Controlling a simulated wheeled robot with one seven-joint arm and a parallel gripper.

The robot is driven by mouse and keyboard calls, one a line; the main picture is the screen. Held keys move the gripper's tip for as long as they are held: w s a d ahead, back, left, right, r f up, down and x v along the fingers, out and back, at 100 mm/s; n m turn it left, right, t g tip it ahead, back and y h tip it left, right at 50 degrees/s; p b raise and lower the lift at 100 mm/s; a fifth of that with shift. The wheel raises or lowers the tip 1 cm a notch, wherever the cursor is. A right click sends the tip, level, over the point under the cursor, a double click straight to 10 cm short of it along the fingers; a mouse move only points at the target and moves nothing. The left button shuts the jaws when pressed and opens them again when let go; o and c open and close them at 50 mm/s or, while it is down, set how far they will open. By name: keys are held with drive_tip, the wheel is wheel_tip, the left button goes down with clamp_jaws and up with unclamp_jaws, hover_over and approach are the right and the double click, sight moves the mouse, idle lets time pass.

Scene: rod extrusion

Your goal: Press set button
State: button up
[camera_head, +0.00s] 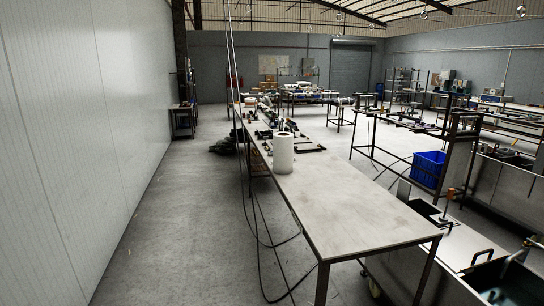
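I cannot make out a set button anywhere in the head view. My gripper is not in this view. A long workbench (342,205) runs from the right foreground towards the back. A white cylindrical roll (283,153) stands upright on it. Small dark tools and parts (268,118) lie behind the roll, too small to tell apart.
A pale panel wall (75,130) stands on the left, with clear grey floor (185,220) beside the bench. Dark cables (258,225) hang down to the floor at the bench's left side. A blue crate (428,169) and metal tanks (440,235) stand on the right.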

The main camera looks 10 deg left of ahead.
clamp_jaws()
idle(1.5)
